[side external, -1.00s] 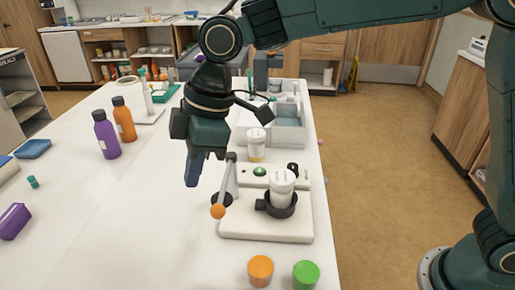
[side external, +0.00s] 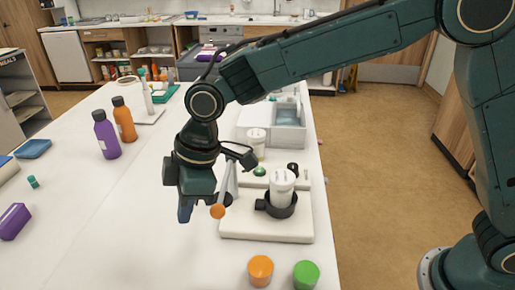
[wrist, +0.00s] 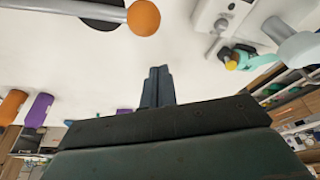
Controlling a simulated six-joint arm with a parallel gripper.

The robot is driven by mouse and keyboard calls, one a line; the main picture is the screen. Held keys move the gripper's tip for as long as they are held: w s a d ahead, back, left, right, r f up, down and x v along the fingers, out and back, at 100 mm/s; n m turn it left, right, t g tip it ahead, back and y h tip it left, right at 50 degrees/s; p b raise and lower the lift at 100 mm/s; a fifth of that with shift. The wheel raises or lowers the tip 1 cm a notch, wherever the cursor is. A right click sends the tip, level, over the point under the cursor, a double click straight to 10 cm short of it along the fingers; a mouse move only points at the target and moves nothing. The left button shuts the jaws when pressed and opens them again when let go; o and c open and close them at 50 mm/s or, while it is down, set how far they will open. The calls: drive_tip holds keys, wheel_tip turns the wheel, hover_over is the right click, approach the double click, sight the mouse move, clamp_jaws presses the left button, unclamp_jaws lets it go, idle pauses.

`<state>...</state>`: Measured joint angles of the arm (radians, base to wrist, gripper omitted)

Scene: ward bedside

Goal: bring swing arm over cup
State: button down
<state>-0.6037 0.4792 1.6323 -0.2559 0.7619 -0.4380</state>
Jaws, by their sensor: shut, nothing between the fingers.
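The swing arm is a grey rod with an orange ball (side external: 218,211) at its end, on the left edge of a white base board (side external: 265,230). The ball also shows at the top of the wrist view (wrist: 144,18). The cup (side external: 283,185), white with a lid, stands upright in a dark ring holder (side external: 277,207) on the board, to the right of the ball. The ball is apart from the cup. My gripper (side external: 185,212) is shut and empty, low over the table just left of the ball, with a small gap visible. My wrist hides part of the rod's upper end.
Orange (side external: 260,268) and green (side external: 306,273) caps stand before the board. Purple (side external: 106,135) and orange (side external: 124,120) bottles stand at the back left. A second white jar (side external: 256,141) stands behind the board.

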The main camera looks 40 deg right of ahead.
sight(213, 214)
drive_tip(key=shift+s+d+f, duration=0.15)
drive_tip(key=shift+d+f, duration=0.05)
drive_tip(key=shift+d, duration=0.3)
drive_tip(key=shift+s+d+f, duration=0.15)
drive_tip(key=shift+s+d, duration=0.05)
drive_tip(key=shift+d, duration=0.35)
drive_tip(key=shift+s+d+f, duration=0.15)
drive_tip(key=shift+d+f, duration=0.05)
drive_tip(key=shift+d, duration=0.3)
drive_tip(key=shift+s+d, duration=0.1)
drive_tip(key=shift+s+d+n, duration=0.5)
drive_tip(key=shift+s+n, duration=0.05)
drive_tip(key=shift+n, duration=0.05)
drive_tip(key=s+d+n+g+h, duration=0.1)
drive_tip(key=s+d+n+g, duration=0.2)
drive_tip(key=d+n, duration=0.9)
drive_tip(key=shift+d+n+g, duration=0.3)
drive_tip(key=shift+d+g, duration=0.2)
drive_tip(key=shift+d, duration=3.35)
